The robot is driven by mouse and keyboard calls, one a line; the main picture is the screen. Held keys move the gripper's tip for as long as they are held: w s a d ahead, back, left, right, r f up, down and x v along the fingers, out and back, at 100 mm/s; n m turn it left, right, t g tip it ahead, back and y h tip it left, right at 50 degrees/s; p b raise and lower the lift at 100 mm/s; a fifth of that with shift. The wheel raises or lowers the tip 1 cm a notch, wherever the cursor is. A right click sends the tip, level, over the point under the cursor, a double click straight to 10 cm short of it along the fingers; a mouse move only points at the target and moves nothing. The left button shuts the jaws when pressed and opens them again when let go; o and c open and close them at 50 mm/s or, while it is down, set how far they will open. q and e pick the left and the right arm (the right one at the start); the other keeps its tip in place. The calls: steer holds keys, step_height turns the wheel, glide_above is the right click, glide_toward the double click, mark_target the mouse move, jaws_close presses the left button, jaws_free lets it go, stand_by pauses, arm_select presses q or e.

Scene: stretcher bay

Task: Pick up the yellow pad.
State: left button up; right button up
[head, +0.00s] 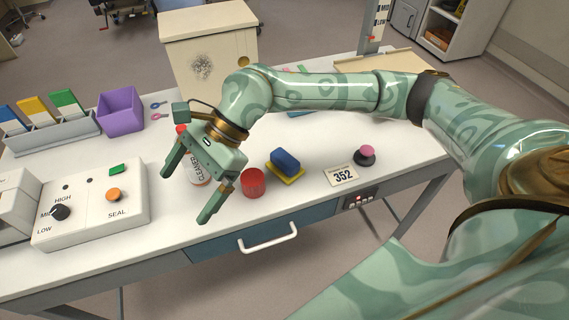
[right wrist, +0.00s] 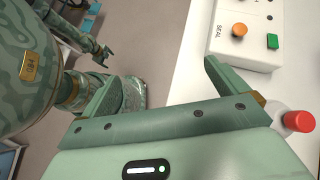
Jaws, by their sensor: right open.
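The yellow pad (head: 293,179) lies flat on the white table in the head view, right of the red can. A blue block (head: 285,161) rests on it and hides most of its top, leaving the front and side edges showing. My right gripper (head: 187,196) is open and empty, left of the pad and pointing down-left over the table. In the right wrist view its fingers (right wrist: 175,85) have nothing between them. A small green jaw-like end (right wrist: 104,54) there looks like my left gripper; its state is unclear.
A white cleaner bottle (head: 197,177) is partly hidden behind my right gripper. The red can (head: 253,184) stands between gripper and pad. A 352 card (head: 341,176) and pink-topped knob (head: 364,153) are right of the pad. A sealer box (head: 92,205) is left.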

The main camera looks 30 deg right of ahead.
steer(key=w+d+f+h, duration=0.1)
steer(key=w+d+h, duration=0.25)
steer(key=d, duration=0.55)
steer(key=h+b, duration=0.3)
steer(key=h, duration=0.4)
glide_above(285, 157)
steer(key=shift+m+t+y, duration=0.25)
steer(key=shift+m+t, duration=0.05)
steer(key=shift+t, duration=0.1)
steer(key=f, duration=0.7)
steer(key=shift+s+a+f, duration=0.1)
steer(key=shift+a+f, duration=0.1)
steer(key=shift+f, duration=0.1)
steer(key=f, duration=0.3)
steer(key=f+b, duration=0.1)
steer(key=f, duration=0.2)
steer(key=shift+d, duration=0.2)
steer(key=shift+r, duration=0.15)
steer(key=shift+c, duration=0.9)
steer(key=c, duration=1)
steer(key=shift+o, duration=0.2)
